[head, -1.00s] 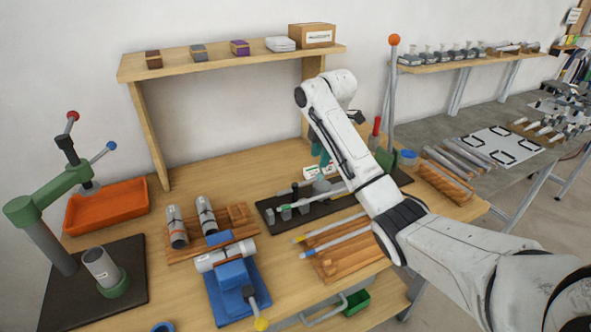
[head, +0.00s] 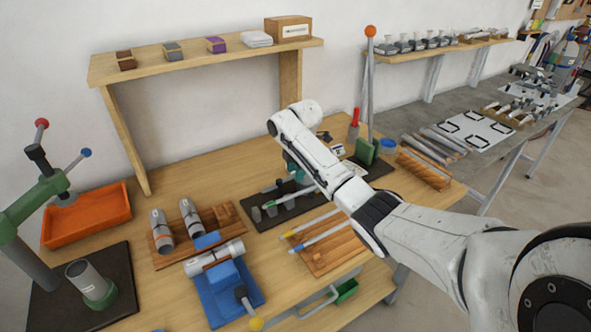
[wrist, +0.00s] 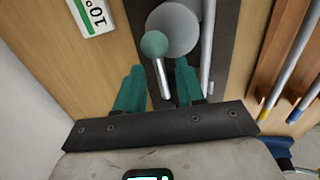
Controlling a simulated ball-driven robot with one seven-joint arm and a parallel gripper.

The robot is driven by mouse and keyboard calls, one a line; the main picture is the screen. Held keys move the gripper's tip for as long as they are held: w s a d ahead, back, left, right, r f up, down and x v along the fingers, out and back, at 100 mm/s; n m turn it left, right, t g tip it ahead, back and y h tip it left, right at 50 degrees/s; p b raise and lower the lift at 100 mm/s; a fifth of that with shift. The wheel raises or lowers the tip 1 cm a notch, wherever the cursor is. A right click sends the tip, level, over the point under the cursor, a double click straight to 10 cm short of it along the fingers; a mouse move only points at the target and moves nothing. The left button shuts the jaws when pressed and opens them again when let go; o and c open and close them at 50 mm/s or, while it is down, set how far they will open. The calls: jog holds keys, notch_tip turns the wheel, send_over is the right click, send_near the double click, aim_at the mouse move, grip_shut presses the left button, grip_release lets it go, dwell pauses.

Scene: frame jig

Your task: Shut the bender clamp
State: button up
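The bender stands on a long dark base plate (head: 252,212) at the middle of the bench, partly hidden behind my arm in the head view. In the wrist view I see its round grey disc (wrist: 178,30), a long grey bar (wrist: 208,48) and a short lever with a green ball knob (wrist: 154,44). My gripper (wrist: 158,78) has its two teal fingers apart, with the lower end of the short lever showing between them. I cannot tell whether they touch it. In the head view my gripper (head: 294,173) is mostly hidden by my arm.
A white label marked 10° (wrist: 92,15) lies beside the base plate. A wooden rack with rods (head: 325,258) is in front, a blue clamping fixture (head: 222,298) front left, an orange tray (head: 85,215) far left. A green block (head: 366,151) and red handle (head: 355,117) stand right.

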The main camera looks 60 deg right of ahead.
jog(key=shift+f, duration=0.15)
jog(key=shift+c, duration=0.4)
grip_shut()
